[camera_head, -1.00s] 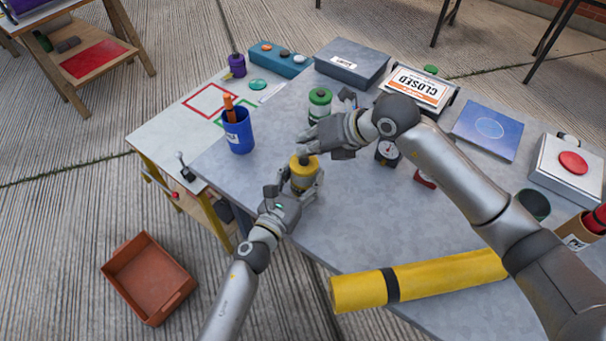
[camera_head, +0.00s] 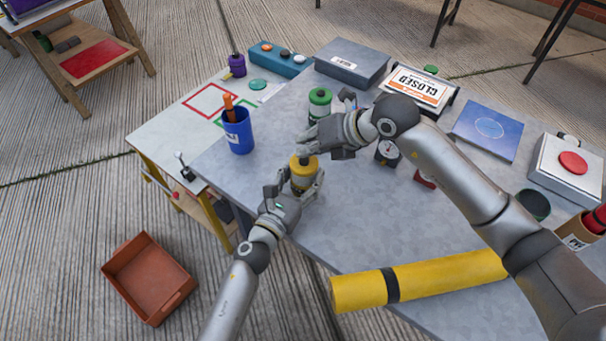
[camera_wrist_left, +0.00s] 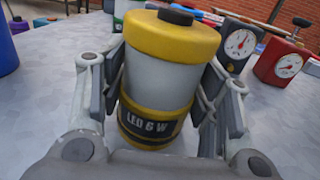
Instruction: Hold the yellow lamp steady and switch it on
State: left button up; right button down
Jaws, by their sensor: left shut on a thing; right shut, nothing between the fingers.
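The yellow lamp (camera_head: 303,175) stands upright on the grey table near its left front side. In the left wrist view the lamp (camera_wrist_left: 160,85) shows a yellow cap, a pale middle, a dark "LED 6 W" band and a black button (camera_wrist_left: 176,17) on top. My left gripper (camera_head: 301,187) is shut on the lamp, with a finger on each side of its body. My right gripper (camera_head: 306,147) is shut and empty, its fingertips just above the lamp's top. In the head view they partly hide the top, so I cannot tell whether they touch the button.
A blue cup (camera_head: 238,135) with an orange-handled tool stands to the left. A green-topped lamp (camera_head: 319,100) stands behind. A gauge (camera_head: 388,153) is to the right. A long yellow tube (camera_head: 440,277) lies along the front. An orange bin (camera_head: 148,280) sits on the floor.

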jog(key=shift+f, duration=0.5)
dwell(0.4)
jog(key=shift+r, duration=0.55)
jog(key=shift+r, duration=0.1)
notch_tip(320, 180, up, 6)
jog(key=shift+f, duration=0.1)
dwell(0.3)
